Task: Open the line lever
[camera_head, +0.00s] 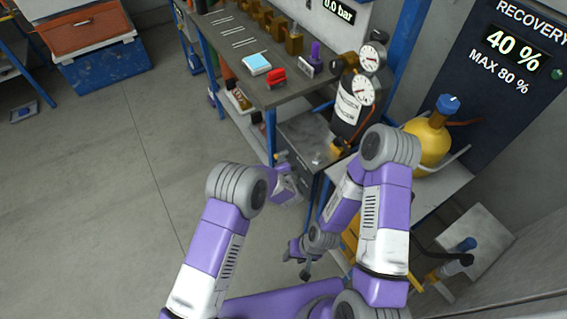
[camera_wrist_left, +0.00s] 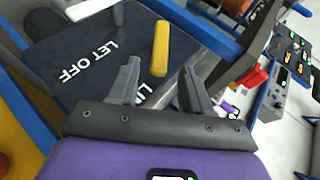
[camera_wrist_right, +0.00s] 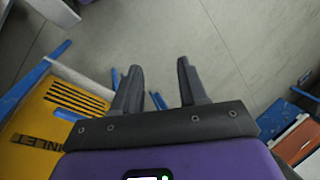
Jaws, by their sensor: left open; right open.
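In the left wrist view a yellow lever handle (camera_wrist_left: 161,48) stands over a dark panel (camera_wrist_left: 75,58) with white lettering "LET OFF"; a second word is partly hidden by a finger. My left gripper (camera_wrist_left: 158,75) is open, with the handle just beyond and between its fingertips; I see no contact. Whether this handle is the line lever, I cannot tell. In the head view the left hand is partly visible beside the bench, its fingers unclear. My right gripper (camera_wrist_right: 159,68) is open and empty above the floor; it shows low in the head view (camera_head: 306,270).
Gauges (camera_head: 368,90) and a yellow cylinder (camera_head: 427,145) stand at right. A yellow unit (camera_wrist_right: 60,105) is beside my right gripper.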

